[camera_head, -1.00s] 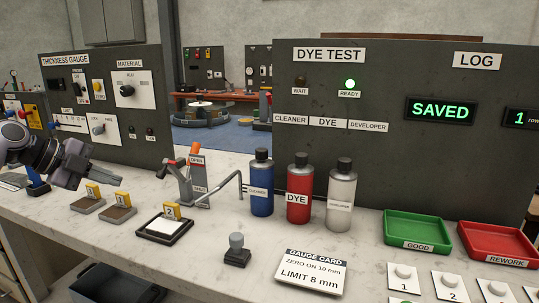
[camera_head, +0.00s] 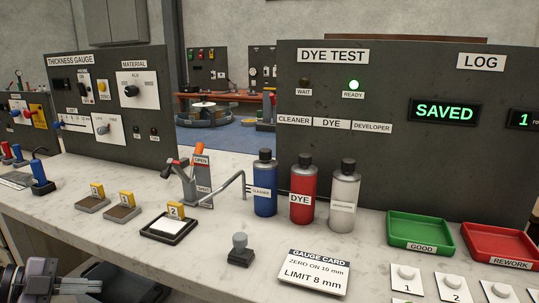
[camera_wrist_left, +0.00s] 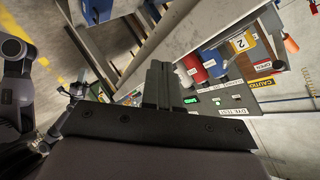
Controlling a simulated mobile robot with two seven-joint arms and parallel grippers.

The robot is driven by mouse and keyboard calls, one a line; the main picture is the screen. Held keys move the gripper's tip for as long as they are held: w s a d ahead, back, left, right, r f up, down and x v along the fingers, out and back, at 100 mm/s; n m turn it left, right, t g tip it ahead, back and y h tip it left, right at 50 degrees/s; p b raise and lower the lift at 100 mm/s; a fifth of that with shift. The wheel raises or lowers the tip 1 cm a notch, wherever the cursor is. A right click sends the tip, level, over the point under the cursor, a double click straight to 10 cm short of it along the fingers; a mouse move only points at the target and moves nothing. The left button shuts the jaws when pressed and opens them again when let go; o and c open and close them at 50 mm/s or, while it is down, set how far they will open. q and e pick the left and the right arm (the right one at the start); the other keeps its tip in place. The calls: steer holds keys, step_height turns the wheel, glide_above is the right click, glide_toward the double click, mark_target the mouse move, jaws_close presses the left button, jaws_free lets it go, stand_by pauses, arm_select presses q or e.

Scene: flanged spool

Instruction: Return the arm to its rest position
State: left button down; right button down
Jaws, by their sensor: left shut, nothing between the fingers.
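My left gripper (camera_head: 62,285) is at the lower left of the head view, low in front of the bench's front edge and apart from everything on it. In the left wrist view its two fingers (camera_wrist_left: 158,84) are together with nothing between them. The wrist view shows the bench tilted, with the bottles and the dye test panel beyond the fingers. My right gripper is not in view.
The white bench (camera_head: 200,262) carries the blue cleaner bottle (camera_head: 264,190), red dye bottle (camera_head: 302,195), white developer bottle (camera_head: 343,190), green tray (camera_head: 418,246) and red tray (camera_head: 500,258). A dark bin (camera_head: 115,285) is below the bench's front edge.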

arm_select(q)
steer(key=w+a+r+n+t+y, duration=0.5)
steer(key=w+a+r+n+t, duration=0.2)
steer(key=a+r+t, duration=0.4)
steer(key=a+f+n+g+y, duration=0.2)
steer(key=a+f+n+y, duration=0.3)
steer(key=a+n+y, duration=0.55)
steer(key=s+d+f+g+h, duration=0.15)
steer(key=s+d+f, duration=0.25)
steer(key=d+f, duration=0.4)
steer(key=s+d+f+m+g+h, duration=0.1)
steer(key=s+d+f+h, duration=0.1)
steer(key=s+d+f, duration=0.45)
steer(key=s+d+f+g+h, duration=0.1)
steer(key=s+d+f, duration=0.1)
steer(key=d+f, duration=0.75)
steer(key=s+d+f+n+g+h, duration=0.2)
steer(key=s+d+f, duration=0.2)
steer(key=s+d, duration=0.9)
step_height(320, 180, up, 8)
steer(key=s+p, duration=0.1)
steer(key=p, duration=0.8)
steer(key=shift+s+d+f, duration=0.15)
steer(key=shift+d+f, duration=0.1)
steer(key=shift+d, duration=0.05)
